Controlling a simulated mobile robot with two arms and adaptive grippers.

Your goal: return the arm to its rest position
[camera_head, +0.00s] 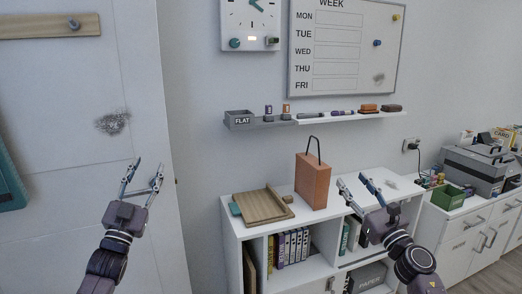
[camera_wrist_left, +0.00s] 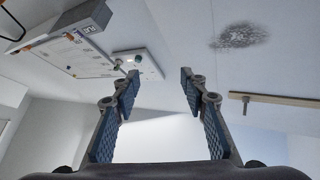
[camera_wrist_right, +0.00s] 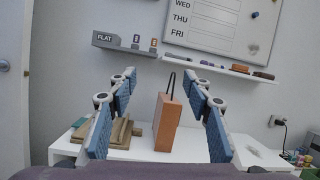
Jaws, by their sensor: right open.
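My left gripper (camera_head: 143,178) is raised in front of the pale door panel at the left of the head view. Its fingers are apart with nothing between them, as the left wrist view (camera_wrist_left: 157,90) also shows. My right gripper (camera_head: 358,187) is in front of the white shelf desk, to the right of the orange box in the head view. Its fingers are open and empty. In the right wrist view the orange box (camera_wrist_right: 166,124) shows between the fingers but farther away, apart from them.
The white shelf desk (camera_head: 272,225) carries a wooden tray (camera_head: 262,207) and the orange box (camera_head: 313,182) with a dark handle. A wall ledge (camera_head: 330,117) with small items runs above. A grey case (camera_head: 476,168) stands on the right cabinet. Air between my grippers is clear.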

